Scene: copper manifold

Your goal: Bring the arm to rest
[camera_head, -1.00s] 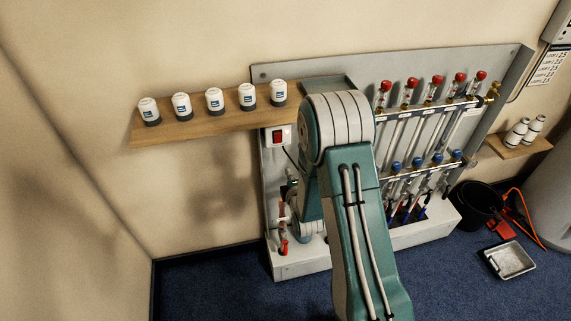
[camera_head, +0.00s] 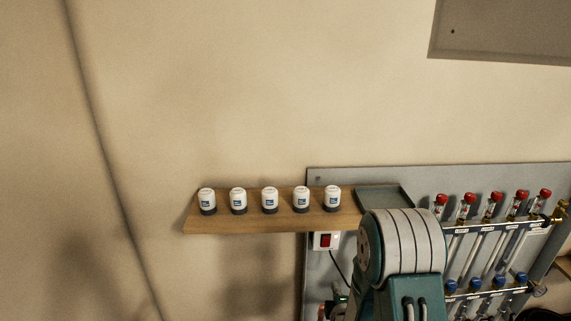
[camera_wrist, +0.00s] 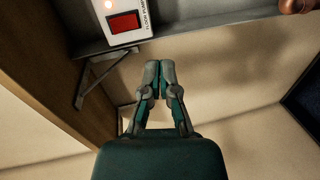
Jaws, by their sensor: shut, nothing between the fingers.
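My gripper (camera_wrist: 160,78) shows in the wrist view with its two fingers together and nothing between them. It points toward the panel's edge, below the white switch box with the red switch (camera_wrist: 124,22). In the head view my arm rises at the lower right in front of the manifold panel (camera_head: 400,178), and the gripper is hidden there. The red switch (camera_head: 326,241) shows just left of my arm. The manifold with red-capped flow gauges (camera_head: 493,206) and blue caps (camera_head: 500,282) stands right of my arm.
A wooden shelf (camera_head: 255,224) on the wall holds several white cylinders (camera_head: 270,199). A grey tray (camera_head: 385,197) sits at its right end, close behind my arm. A grey box (camera_head: 510,35) hangs at upper right. In the wrist view a shelf bracket (camera_wrist: 92,85) is left of the gripper.

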